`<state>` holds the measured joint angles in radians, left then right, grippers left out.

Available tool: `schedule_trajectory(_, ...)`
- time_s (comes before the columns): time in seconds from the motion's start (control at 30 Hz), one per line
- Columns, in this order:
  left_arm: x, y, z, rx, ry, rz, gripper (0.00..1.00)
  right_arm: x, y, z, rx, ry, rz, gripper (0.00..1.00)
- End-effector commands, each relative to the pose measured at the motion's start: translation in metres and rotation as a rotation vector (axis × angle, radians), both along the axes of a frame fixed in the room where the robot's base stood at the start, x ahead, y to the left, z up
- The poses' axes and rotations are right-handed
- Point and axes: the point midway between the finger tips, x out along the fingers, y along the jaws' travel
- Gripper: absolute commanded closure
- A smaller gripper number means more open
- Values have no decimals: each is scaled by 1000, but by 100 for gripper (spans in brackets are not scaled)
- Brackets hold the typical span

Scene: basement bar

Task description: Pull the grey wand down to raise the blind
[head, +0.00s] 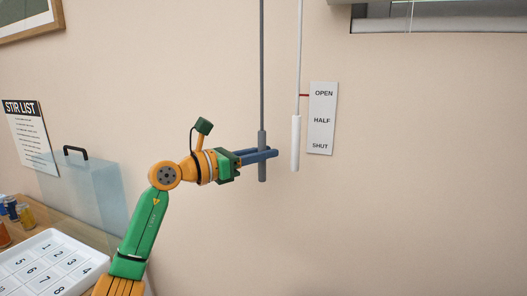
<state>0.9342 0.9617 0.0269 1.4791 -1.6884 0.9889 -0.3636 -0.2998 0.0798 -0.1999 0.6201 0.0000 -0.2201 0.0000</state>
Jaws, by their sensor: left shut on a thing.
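The grey wand (262,80) hangs down the wall from above the picture and ends in a thicker grey handle (263,174). My left gripper (264,154) is shut on that handle, its blue fingers across the middle of it. A white wand (295,143) hangs just to the right, apart from my fingertips. A white sign (322,118) beside it reads OPEN, HALF, SHUT from top to bottom. A red pointer (304,95) is level with OPEN. The blind itself is not clearly visible. My right gripper is out of view.
A window sill (440,27) crosses the top right. At the left are a stir list poster (27,130), a clear box with a black handle (76,150), a white numbered tray (50,262) and small jars (24,214). The wall at lower right is clear.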

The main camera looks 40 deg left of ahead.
Motion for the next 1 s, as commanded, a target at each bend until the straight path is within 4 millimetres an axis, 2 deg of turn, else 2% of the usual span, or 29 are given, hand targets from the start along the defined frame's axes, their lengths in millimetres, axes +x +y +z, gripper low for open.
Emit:
schedule_trajectory(0.03,0,0,-30,2,6,0,100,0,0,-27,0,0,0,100)
schedule_trajectory(0.1,0,0,-55,4,7,0,100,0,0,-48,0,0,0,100)
schedule_trajectory(0.3,0,0,-122,4,7,-1,100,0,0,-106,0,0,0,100)
schedule_trajectory(0.5,0,0,-177,4,7,-1,100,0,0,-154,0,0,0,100)
schedule_trajectory(0.7,0,0,-215,2,7,-1,100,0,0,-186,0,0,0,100)
schedule_trajectory(1.0,0,0,-236,4,4,-1,100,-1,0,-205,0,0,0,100)
